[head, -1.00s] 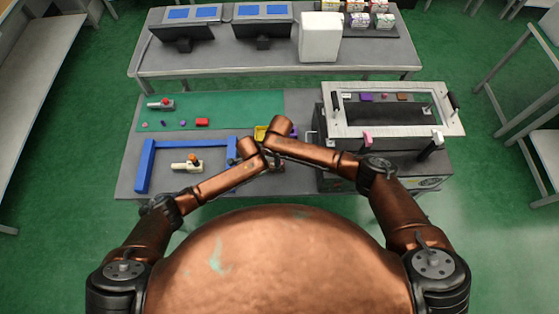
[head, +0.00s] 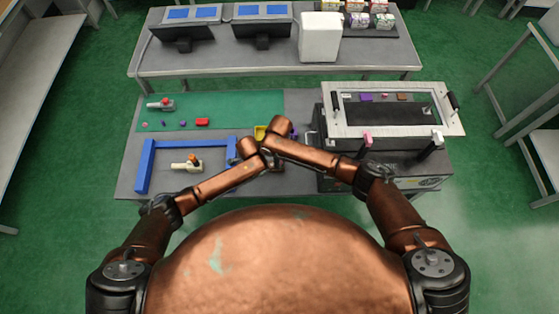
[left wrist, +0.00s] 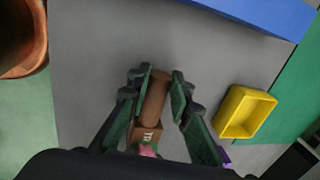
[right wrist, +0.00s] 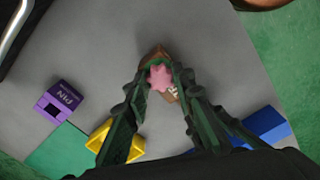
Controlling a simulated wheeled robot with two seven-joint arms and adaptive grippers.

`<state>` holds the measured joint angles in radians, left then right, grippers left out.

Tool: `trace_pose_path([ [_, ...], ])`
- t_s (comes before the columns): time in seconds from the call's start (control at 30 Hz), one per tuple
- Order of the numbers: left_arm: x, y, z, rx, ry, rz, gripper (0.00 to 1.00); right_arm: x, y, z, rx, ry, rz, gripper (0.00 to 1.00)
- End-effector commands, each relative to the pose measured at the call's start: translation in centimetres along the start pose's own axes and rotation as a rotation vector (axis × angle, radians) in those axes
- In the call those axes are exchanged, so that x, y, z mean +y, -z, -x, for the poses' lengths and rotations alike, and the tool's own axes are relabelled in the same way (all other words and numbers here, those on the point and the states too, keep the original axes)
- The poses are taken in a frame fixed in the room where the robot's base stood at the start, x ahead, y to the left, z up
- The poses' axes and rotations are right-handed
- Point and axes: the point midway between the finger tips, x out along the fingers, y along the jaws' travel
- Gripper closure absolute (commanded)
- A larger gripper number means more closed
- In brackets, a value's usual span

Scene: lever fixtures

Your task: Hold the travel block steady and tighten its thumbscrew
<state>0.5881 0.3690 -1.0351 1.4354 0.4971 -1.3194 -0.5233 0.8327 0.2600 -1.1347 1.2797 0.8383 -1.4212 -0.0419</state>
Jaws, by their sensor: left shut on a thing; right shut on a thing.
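The travel block is brown with a light label; it shows in the left wrist view (left wrist: 146,133) and in the right wrist view (right wrist: 153,53). A brown cylinder (left wrist: 156,98) extends from it, between the fingers of my left gripper (left wrist: 160,84), which is shut on it. The pink star-shaped thumbscrew (right wrist: 160,78) sits on the block, between the fingers of my right gripper (right wrist: 163,88), which is shut on it. The thumbscrew also shows partly in the left wrist view (left wrist: 147,151). In the head view my arms mostly hide the block.
A yellow bin (head: 260,132) and a purple block (right wrist: 60,99) stand close by. A blue frame (head: 147,165) and a cream fixture with an orange knob (head: 187,166) are at the left. A large dark machine with a pale frame (head: 450,122) stands at the right.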

Motion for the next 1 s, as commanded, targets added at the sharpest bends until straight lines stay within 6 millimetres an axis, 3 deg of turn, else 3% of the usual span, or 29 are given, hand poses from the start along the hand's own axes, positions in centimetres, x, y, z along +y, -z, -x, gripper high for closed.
trace_pose_path([
  [0.2,0.04,0.03,-0.01,0.000,-0.001,-0.001,1.00,-0.10,0.11,0.02,0.002,0.001,-0.190,1.00],
  [0.53,0.06,0.05,-0.01,0.001,-0.001,0.000,1.00,0.01,0.07,0.07,0.002,-0.001,-0.209,1.00],
  [0.57,0.06,0.05,-0.01,0.001,-0.001,0.000,1.00,0.01,0.07,0.07,0.002,-0.001,-0.209,0.75],
  [0.8,0.05,0.05,-0.01,0.001,-0.001,0.000,1.00,-0.01,0.04,0.04,0.001,-0.001,-0.207,0.59],
  [1.0,0.05,0.05,-0.01,0.001,-0.001,0.000,1.00,-0.02,0.02,0.02,0.000,0.000,-0.207,0.59],
])
